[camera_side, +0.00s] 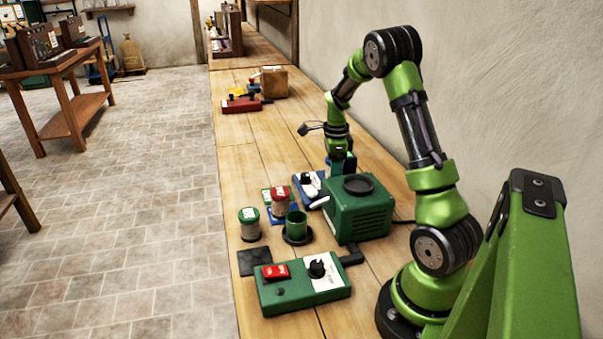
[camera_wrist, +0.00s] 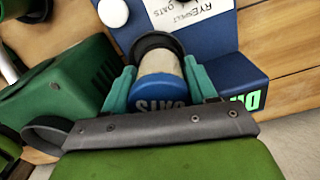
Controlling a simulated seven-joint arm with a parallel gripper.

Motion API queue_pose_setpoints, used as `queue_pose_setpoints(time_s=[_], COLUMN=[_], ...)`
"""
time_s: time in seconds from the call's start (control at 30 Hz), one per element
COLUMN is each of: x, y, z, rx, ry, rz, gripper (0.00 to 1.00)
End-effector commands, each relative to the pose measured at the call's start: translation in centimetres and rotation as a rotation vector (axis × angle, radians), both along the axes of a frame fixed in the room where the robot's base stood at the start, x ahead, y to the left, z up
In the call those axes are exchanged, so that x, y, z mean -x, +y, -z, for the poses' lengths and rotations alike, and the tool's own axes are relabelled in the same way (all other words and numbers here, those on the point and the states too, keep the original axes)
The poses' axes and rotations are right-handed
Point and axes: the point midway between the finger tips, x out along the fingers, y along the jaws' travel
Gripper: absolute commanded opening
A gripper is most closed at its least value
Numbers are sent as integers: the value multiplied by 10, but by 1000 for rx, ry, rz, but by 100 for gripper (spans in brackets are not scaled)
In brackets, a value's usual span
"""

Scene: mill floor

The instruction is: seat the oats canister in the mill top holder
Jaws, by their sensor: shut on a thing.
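The oats canister (camera_wrist: 160,92) has a blue lid marked OATS and a pale body. In the wrist view it is between the teal fingers of my gripper (camera_wrist: 161,82), which is shut on it. A dark ring (camera_wrist: 157,41) shows around its far end; I cannot tell whether the canister stands in it or is above it. In the side view my gripper (camera_side: 341,162) is behind the green mill (camera_side: 362,216), which hides the canister. The mill top holder (camera_side: 358,185), a round black ring, is on the mill and looks empty.
A blue box (camera_wrist: 222,38) with a grain label is beside the canister. In the side view a green-lidded canister (camera_side: 249,224), a red-lidded canister (camera_side: 281,197) and a green cup (camera_side: 296,226) stand left of the mill. A green control box (camera_side: 303,287) is in front.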

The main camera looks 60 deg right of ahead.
Motion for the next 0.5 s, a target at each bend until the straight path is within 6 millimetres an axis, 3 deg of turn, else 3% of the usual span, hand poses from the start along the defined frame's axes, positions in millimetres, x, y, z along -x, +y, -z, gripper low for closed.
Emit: queue_pose_setpoints(time_s=[0.1, 0.4, 0.5], x=[-1, -2, 4], y=[-1, 0, 9], z=[-27, -81, -106], rx=[5, 3, 3], ry=[-6, -5, -7], rz=[0, -3, -10], gripper=[12, 12, 12])
